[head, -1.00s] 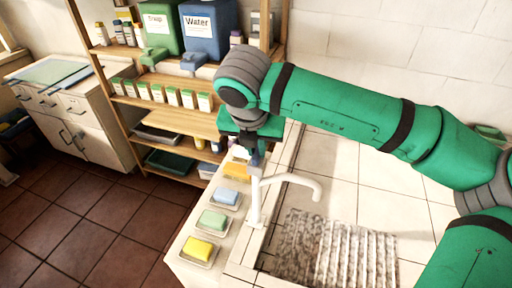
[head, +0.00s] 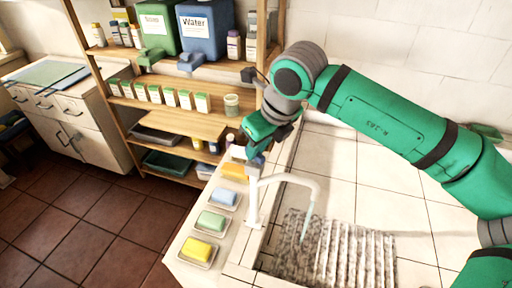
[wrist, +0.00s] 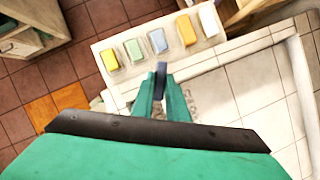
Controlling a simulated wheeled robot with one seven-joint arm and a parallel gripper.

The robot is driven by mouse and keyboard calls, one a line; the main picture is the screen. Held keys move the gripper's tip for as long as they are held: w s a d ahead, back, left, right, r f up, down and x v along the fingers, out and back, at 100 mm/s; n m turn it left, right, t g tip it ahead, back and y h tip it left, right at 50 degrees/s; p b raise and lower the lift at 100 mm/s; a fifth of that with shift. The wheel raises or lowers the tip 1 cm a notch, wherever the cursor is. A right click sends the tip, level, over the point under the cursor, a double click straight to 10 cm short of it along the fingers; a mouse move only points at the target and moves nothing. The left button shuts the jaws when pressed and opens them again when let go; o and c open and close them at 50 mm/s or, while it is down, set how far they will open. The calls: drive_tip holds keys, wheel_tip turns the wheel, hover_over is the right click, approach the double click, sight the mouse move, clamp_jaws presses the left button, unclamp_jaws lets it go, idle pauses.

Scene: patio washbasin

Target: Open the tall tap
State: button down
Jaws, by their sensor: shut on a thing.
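The tall white tap (head: 253,205) stands at the basin's left edge, with its curved spout reaching right over the basin. A pale blue stream of water (head: 308,216) falls from the spout. My gripper (head: 254,153) is at the top of the tap, pointing down and tilted. In the wrist view, the fingers of my gripper (wrist: 162,88) are closed around a grey-blue lever (wrist: 161,72), the tap's handle. The fingers and arm hide much of the handle in the head view.
Yellow (head: 202,249), green (head: 211,220) and blue (head: 223,197) soaps lie in dishes along the ledge left of the tap. A wooden shelf (head: 185,124) with tubs and bottles stands behind. A ribbed grey surface (head: 340,252) lies below the spout.

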drive_tip(key=n+g, duration=0.1)
drive_tip(key=n, duration=0.2)
drive_tip(key=n+g+y, duration=0.1)
drive_tip(key=n, duration=0.1)
drive_tip(key=shift+w+d+n, duration=0.1)
drive_tip(key=shift+w+n, duration=0.05)
drive_tip(key=shift+n, duration=0.25)
idle(0.4)
drive_tip(key=c, duration=1.7)
unclamp_jaws()
drive_tip(key=shift+c, duration=0.2)
drive_tip(key=v, duration=1)
drive_tip(key=shift+d+r, duration=0.3)
drive_tip(key=shift+r, duration=0.05)
